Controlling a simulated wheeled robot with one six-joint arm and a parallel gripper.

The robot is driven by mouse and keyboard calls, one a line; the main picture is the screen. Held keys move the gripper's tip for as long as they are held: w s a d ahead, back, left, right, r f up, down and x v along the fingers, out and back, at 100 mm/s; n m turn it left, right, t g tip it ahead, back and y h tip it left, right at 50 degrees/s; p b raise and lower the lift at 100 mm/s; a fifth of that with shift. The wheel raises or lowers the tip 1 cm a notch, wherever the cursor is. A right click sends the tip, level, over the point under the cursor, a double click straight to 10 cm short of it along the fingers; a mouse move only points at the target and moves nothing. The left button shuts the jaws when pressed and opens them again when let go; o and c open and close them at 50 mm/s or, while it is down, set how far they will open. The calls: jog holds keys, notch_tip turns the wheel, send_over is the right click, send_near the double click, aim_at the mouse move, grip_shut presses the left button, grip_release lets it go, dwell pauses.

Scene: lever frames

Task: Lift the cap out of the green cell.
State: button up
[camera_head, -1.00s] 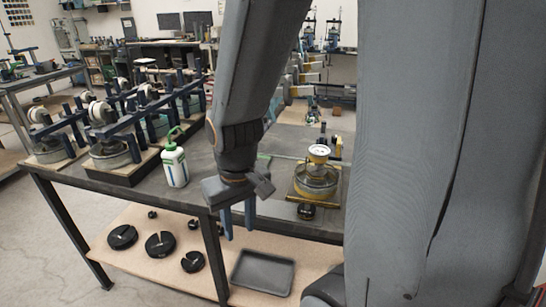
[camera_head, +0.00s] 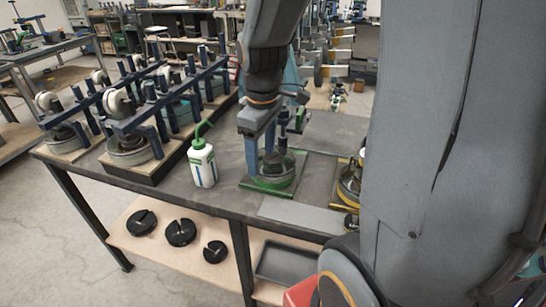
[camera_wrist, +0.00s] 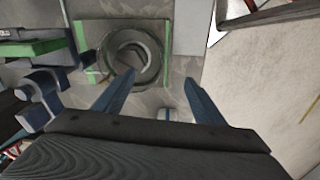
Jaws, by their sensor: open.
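The green cell (camera_head: 258,184) stands on the bench, a green square base with a round body on it. In the wrist view its ring (camera_wrist: 157,71) and green edging (camera_wrist: 82,42) show at the upper left. I cannot clearly tell the cap from the ring and the dark round middle inside it. My gripper (camera_head: 260,160) points down at the cell in the head view, its blue fingers overlapping the cell. In the wrist view my gripper (camera_wrist: 157,92) is open and empty, with the ring beyond the fingers and left of their middle.
A white bottle with a green spout (camera_head: 202,164) stands left of the cell. Blue-framed presses (camera_head: 130,150) fill the bench's left. A yellow cell (camera_head: 349,183) to the right is partly hidden by my arm. A flat grey plate (camera_head: 300,214) lies along the front edge.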

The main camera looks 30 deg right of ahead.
aim_at(273, 157)
jog(key=w+d+r+n, duration=0.1)
jog(key=n, duration=0.1)
jog(key=w+d+r+n, duration=0.1)
jog(key=d+n, duration=0.1)
jog(key=w+d+r+n+g, duration=0.1)
jog(key=w+d+n, duration=0.1)
jog(key=n, duration=0.1)
jog(key=shift+r+p, duration=0.3)
jog(key=shift+f+p, duration=1.3)
jog(key=shift+f, duration=2.5)
jog(key=c, duration=1.4)
jog(key=shift+o, duration=0.2)
jog(key=shift+d+r, duration=0.1)
